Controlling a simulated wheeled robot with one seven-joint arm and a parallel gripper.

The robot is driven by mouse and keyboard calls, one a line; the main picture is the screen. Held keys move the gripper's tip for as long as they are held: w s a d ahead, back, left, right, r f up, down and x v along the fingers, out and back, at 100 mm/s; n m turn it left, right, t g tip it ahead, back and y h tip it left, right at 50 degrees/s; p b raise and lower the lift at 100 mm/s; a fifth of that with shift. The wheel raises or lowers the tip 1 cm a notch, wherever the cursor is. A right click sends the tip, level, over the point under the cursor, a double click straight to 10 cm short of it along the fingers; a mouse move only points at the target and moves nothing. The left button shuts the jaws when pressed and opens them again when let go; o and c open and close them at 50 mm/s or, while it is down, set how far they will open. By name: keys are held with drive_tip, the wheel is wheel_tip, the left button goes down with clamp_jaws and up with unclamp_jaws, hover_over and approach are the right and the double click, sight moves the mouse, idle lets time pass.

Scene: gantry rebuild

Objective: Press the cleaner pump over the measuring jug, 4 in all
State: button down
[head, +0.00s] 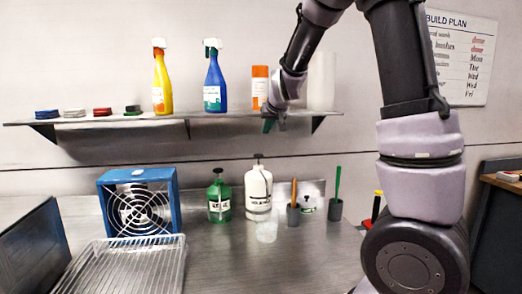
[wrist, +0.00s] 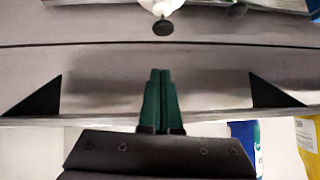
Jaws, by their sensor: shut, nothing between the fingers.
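A white pump bottle (head: 258,192) with a dark pump top stands on the metal bench. A green pump bottle (head: 219,198) with a dark pump top stands to its left. I cannot tell from labels which holds cleaner. A clear jug (head: 267,231) stands in front of the white bottle. My gripper (head: 268,126) is at the shelf's front edge, above and apart from the bottles, its green fingers shut and empty.
The shelf (head: 150,118) above holds yellow and blue spray bottles and an orange can (head: 259,86). A blue fan (head: 140,204) and a wire rack (head: 125,265) stand at left. Two grey cups with sticks (head: 293,215) are right of the jug.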

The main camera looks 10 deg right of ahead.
sight(261, 157)
drive_tip(key=w+f, duration=0.2)
drive_tip(key=f, duration=0.1)
drive_tip(key=w+f, duration=0.2)
drive_tip(key=f, duration=0.1)
drive_tip(key=w+a+f, duration=0.1)
drive_tip(key=f, duration=0.2)
drive_tip(key=shift+w, duration=0.4)
drive_tip(key=shift+f, duration=1.6)
drive_tip(key=shift+s, duration=0.1)
